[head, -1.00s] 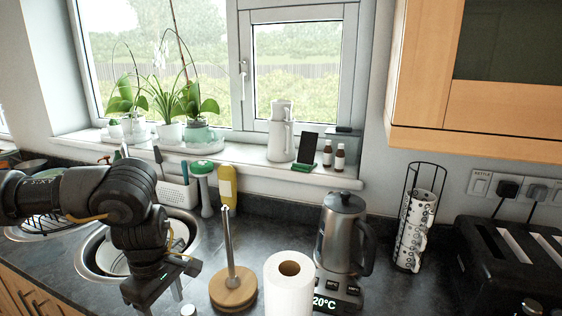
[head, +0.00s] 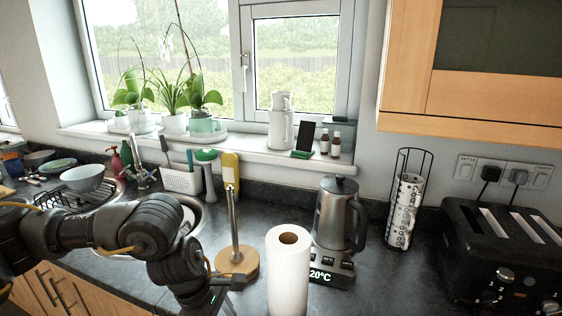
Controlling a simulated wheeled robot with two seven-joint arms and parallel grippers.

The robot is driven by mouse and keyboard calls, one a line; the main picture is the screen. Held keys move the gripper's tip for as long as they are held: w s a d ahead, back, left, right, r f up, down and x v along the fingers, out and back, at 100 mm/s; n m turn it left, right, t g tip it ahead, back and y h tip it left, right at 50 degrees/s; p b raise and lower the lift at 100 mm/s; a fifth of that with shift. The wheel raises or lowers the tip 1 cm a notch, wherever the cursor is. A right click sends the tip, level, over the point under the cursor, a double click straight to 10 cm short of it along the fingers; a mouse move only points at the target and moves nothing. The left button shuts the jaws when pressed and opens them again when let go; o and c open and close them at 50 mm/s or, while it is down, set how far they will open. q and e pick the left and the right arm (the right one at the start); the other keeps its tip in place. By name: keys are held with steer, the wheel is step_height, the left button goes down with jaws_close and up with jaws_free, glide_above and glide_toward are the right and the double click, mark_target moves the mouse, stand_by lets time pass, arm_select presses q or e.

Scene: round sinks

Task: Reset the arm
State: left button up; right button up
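My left arm comes in from the left across the round sinks. Its gripper (head: 215,296) points down at the lower edge of the head view, over the counter front; its fingertips are cut off or too dark to read. My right arm and its gripper are not in view. A white paper roll (head: 288,275) stands upright on the counter to the right of the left gripper. A wooden roll holder with a metal post (head: 237,262) stands just behind the gripper, with no roll on it.
A kettle (head: 338,215) on its base stands behind the roll. Potted plants line the windowsill.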

arm_select(q)
steer(key=s+d+r+n+t+h, duration=0.1)
steer(key=s+d+n+t+h, duration=0.15)
steer(key=d+n+h, duration=0.55)
steer(key=s+d+n+t+h, duration=0.1)
steer(key=s+d+n, duration=0.3)
steer(key=d, duration=0.7)
steer(key=w+a+f+n+t+y, duration=0.1)
steer(key=a+f+n+t+y, duration=0.3)
steer(key=a+n, duration=0.75)
steer(key=w+a+f+n+t+y, duration=0.1)
steer(key=a+f+n+t+y, duration=0.25)
steer(key=n, duration=1.45)
steer(key=s+a+f+n+g+y, duration=0.5)
steer(key=s+a+f+n+g, duration=0.3)
steer(key=s+a+f+n, duration=0.75)
step_height(320, 180, down, 23)
steer(key=s+m, duration=0.2)
steer(key=m, duration=0.1)
steer(key=s+a+f+g, duration=0.1)
steer(key=s+a+f, duration=0.1)
steer(key=s+f, duration=0.6)
steer(key=s+a+f+g, duration=0.1)
steer(key=s+f, duration=0.7)
steer(key=f, duration=0.1)
steer(key=shift+s+a, duration=0.4)
